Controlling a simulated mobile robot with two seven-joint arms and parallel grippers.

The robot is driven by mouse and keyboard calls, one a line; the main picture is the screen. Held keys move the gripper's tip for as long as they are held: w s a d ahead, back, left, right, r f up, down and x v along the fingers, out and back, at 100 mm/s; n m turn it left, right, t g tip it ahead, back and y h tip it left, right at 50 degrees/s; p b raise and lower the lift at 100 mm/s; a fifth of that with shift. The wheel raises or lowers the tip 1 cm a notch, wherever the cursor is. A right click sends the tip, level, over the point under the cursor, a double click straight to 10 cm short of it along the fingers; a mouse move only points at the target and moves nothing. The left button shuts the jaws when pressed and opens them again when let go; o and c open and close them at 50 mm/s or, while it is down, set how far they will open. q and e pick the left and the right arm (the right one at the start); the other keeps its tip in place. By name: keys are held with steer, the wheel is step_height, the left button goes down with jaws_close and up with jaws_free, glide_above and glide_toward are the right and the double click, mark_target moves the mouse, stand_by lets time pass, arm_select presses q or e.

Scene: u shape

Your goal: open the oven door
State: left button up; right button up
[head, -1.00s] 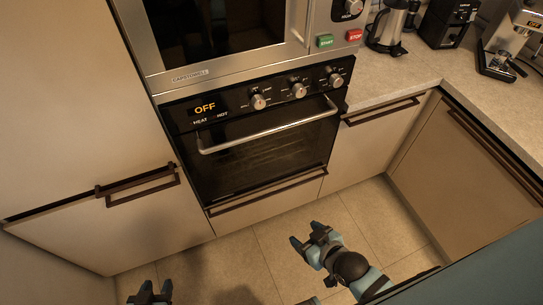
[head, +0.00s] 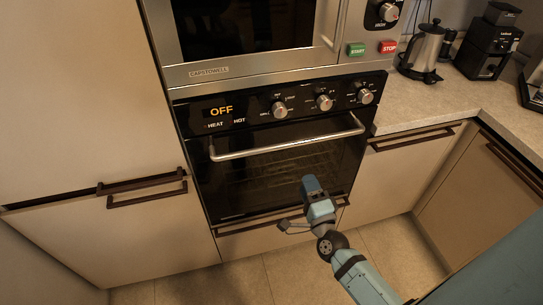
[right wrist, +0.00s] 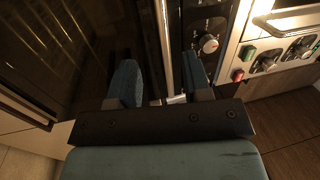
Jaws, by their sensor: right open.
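The oven door (head: 260,178) is a dark glass panel and stands shut. Its silver bar handle (head: 287,146) runs across its top. My right gripper (head: 311,184) is in front of the lower right part of the door, below the handle in the head view. In the right wrist view my right gripper (right wrist: 160,76) is open, with its two blue fingers apart. The silver handle (right wrist: 164,40) shows as an upright bar beyond and between the fingers; I see no contact with it. My left gripper is not in view.
The control panel with several knobs (head: 280,110) is above the door, under a microwave (head: 208,72). A drawer handle (head: 240,229) runs below the door. Cabinets flank the oven. The counter at right holds a kettle (head: 424,48) and a black machine (head: 487,45).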

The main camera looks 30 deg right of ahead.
mark_target(294, 145)
steer(key=shift+m, duration=0.4)
steer(key=shift+d+p+x, duration=0.15)
steer(key=shift+p+x, duration=0.35)
steer(key=shift+x, duration=3.05)
steer(key=shift+d+p+x, duration=0.15)
steer(key=shift+p+x, duration=0.3)
steer(key=shift+x, duration=3.1)
steer(key=shift+s, duration=0.1)
jaws_close()
steer(key=shift+f, duration=0.1)
